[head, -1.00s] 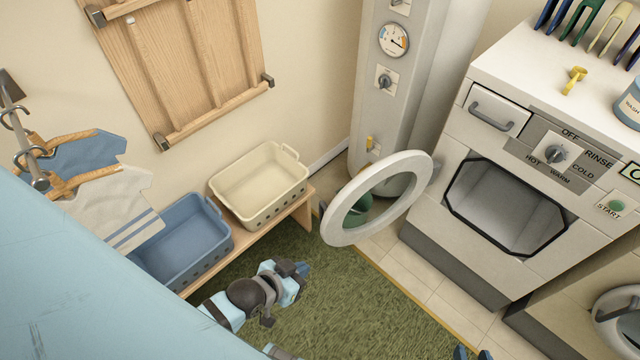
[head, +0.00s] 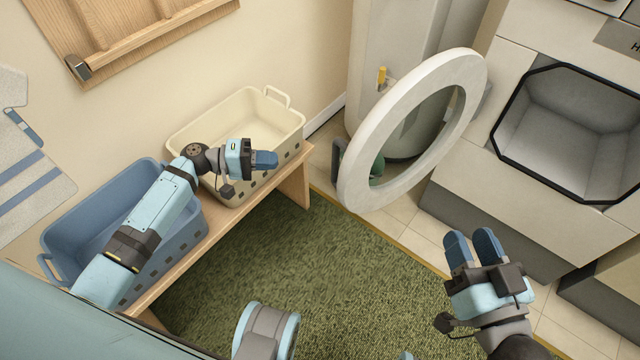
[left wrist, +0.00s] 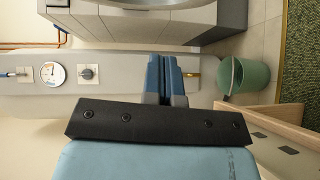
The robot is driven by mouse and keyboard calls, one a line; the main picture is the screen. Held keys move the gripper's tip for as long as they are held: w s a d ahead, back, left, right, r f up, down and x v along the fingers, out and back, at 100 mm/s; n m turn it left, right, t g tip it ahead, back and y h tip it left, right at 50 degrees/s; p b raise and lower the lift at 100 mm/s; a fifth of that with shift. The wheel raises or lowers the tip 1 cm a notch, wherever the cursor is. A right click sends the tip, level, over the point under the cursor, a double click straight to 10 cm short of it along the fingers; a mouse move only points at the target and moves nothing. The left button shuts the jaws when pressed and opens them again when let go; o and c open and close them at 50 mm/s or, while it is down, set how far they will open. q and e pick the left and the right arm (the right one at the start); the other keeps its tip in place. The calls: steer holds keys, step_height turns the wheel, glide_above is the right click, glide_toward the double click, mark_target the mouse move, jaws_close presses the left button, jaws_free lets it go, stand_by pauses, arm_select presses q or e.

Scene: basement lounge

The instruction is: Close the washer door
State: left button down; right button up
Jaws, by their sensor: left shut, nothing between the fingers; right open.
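The washer door (head: 363,178), a thick white ring, stands wide open in the head view, swung out to the left of the washer (head: 463,140). The dark-rimmed washer opening (head: 570,130) is uncovered and its grey inside looks empty. My left gripper (head: 272,160) is shut and empty in front of the cream basket, left of the door and apart from it. Its closed blue fingers also show in the left wrist view (left wrist: 165,80). My right gripper (head: 470,246) is open and empty, over the floor below and right of the door.
A cream basket (head: 287,122) and a blue basket (head: 62,235) sit on a wooden bench (head: 292,185) along the wall. A grey column with a yellow tap (head: 382,75) stands behind the door. A green bucket (left wrist: 243,76) is near the bench end. The green rug (head: 300,260) is clear.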

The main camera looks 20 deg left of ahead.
arm_select(q)
steer(key=w+d+h+b, duration=0.1)
steer(key=w+d+b, duration=0.2)
steer(key=d, duration=0.8)
steer(key=shift+d+r+h+b, duration=0.25)
steer(key=shift+d+h+b, duration=0.05)
steer(key=shift+b, duration=0.4)
arm_select(e)
steer(key=shift+n+g, duration=0.3)
steer(key=shift+g, duration=0.5)
steer(key=f, duration=0.5)
steer(key=shift+s+a+f, duration=0.2)
steer(key=shift+a+f, duration=0.1)
steer(key=shift+a, duration=0.05)
steer(key=shift+d+r+y, duration=0.1)
steer(key=shift+r+y, duration=0.15)
steer(key=shift+y, duration=0.05)
